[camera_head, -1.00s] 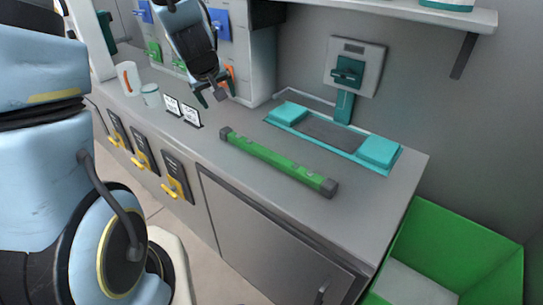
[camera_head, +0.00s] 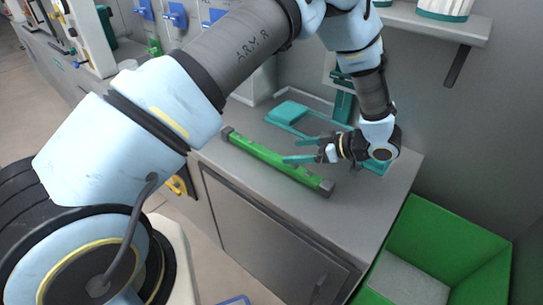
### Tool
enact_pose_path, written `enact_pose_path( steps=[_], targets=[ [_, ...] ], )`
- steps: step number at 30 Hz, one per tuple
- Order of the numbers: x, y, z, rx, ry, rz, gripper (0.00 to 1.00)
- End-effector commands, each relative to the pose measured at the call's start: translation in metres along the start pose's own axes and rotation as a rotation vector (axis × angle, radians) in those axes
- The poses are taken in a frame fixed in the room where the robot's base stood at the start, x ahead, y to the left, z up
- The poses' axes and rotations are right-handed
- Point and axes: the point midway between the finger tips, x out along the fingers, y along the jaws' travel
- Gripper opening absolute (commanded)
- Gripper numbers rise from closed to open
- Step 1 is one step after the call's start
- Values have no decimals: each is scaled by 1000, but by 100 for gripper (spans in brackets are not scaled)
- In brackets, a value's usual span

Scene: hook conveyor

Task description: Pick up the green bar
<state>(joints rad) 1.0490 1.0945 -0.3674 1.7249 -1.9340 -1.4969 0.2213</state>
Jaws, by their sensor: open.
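The green bar (camera_head: 262,153) has dark grey end caps and lies flat on the grey counter top, slanting from upper left to lower right. My gripper (camera_head: 288,151) is at the right, over the counter, with its fingers pointing left. The two teal fingers are apart with nothing between them. In the picture the lower finger overlaps the far edge of the bar near its middle. The gap in height between finger and bar cannot be told, and I see no grip on the bar.
A teal-framed tray (camera_head: 285,113) sits behind the bar, partly hidden by my arm. A shelf (camera_head: 440,26) juts from the wall above. A green bin (camera_head: 470,250) stands at the counter's right end. Cabinet doors (camera_head: 255,225) are below the counter.

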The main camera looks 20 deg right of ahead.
Motion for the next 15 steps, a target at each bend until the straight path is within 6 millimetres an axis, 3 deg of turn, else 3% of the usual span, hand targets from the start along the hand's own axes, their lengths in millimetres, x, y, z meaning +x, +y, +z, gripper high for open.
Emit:
enact_pose_path(
  steps=[6, 15],
  targets=[
    [34, -1, -3, 1, 1, -2, 86],
    [65, -2, -7, 1, 1, -2, 86]
  ],
)
